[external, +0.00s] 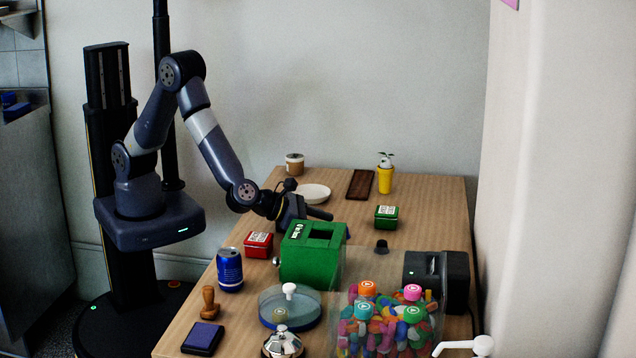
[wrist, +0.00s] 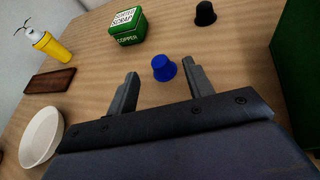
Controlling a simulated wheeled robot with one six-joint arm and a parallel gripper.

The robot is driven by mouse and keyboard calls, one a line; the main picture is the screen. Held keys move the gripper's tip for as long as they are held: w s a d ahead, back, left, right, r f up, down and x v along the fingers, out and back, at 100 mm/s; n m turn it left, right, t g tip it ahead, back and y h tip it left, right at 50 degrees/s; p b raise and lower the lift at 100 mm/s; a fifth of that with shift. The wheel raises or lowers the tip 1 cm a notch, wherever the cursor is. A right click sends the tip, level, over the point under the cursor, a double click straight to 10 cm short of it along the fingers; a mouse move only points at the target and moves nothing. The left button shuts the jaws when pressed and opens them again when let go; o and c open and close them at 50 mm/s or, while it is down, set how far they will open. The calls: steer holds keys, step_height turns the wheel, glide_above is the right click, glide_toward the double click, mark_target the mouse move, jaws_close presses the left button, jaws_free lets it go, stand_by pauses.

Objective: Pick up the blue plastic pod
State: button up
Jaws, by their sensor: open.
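The blue plastic pod (wrist: 163,69) stands on the wooden table in the wrist view, a small cup shape with a wider rim. My gripper (wrist: 160,76) is open in that view, with one finger to the left of the pod and the other close to its right side. The pod is nearer the right finger and lies around the level of the fingertips. I cannot tell whether the right finger touches it. In the external view my gripper (external: 325,214) is low over the table behind the green box, and the pod is mostly hidden there.
A green box (external: 310,262) stands close to my gripper. A green copper scrap tin (wrist: 126,27) and a black pod (wrist: 205,13) are beyond the blue pod. A white bowl (wrist: 41,137), a brown tray (wrist: 50,80) and a yellow pot (wrist: 53,47) are to the left.

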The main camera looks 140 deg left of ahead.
steer(key=x, duration=0.5)
steer(key=shift+a+f, duration=0.1)
steer(key=shift+c, duration=0.2)
steer(key=c, duration=1)
